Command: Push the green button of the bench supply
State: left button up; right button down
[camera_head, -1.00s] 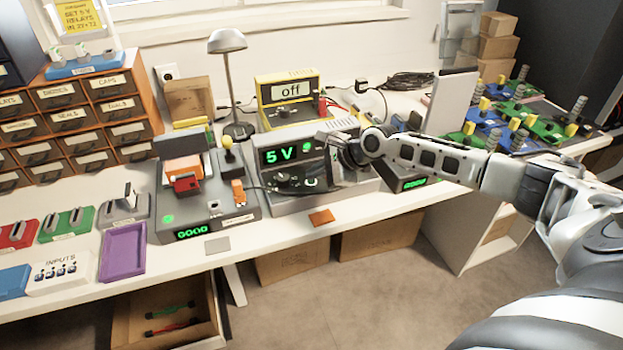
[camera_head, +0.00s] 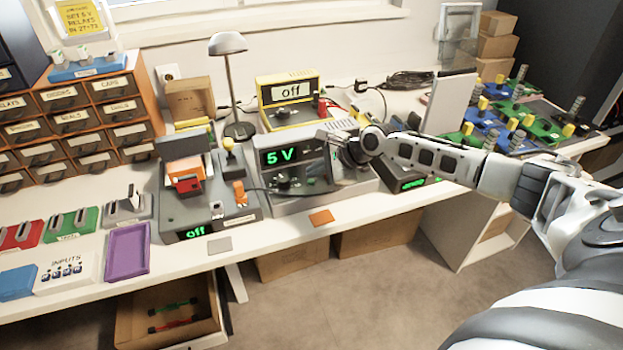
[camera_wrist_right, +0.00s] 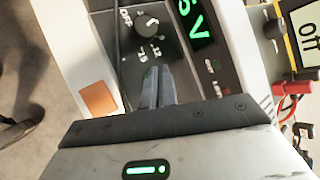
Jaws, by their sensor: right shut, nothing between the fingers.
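The bench supply (camera_head: 289,206) is a grey box on the bench, with a green 5 V readout and a dark knob on its front. It also shows in the right wrist view, with its knob (camera_wrist_right: 147,26) and readout (camera_wrist_right: 195,27). My right gripper (camera_head: 338,158) is in front of the right part of its face. In the right wrist view its shut, empty fingers (camera_wrist_right: 158,70) point at the front panel, below the knob. The green button is not clearly visible; the fingers may cover it. I cannot tell whether they touch the panel. My left gripper is not in view.
A yellow meter (camera_head: 289,115) reading off stands behind the supply. A grey test unit (camera_head: 240,213) reading off stands to its left. An orange pad (camera_head: 321,217) lies at the bench's front edge. A purple tray (camera_head: 127,250) and drawers (camera_head: 121,108) are further left.

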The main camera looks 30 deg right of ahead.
jog(key=shift+r+p, duration=2.15)
jog(key=shift+p, duration=0.35)
jog(key=shift+r, duration=0.8)
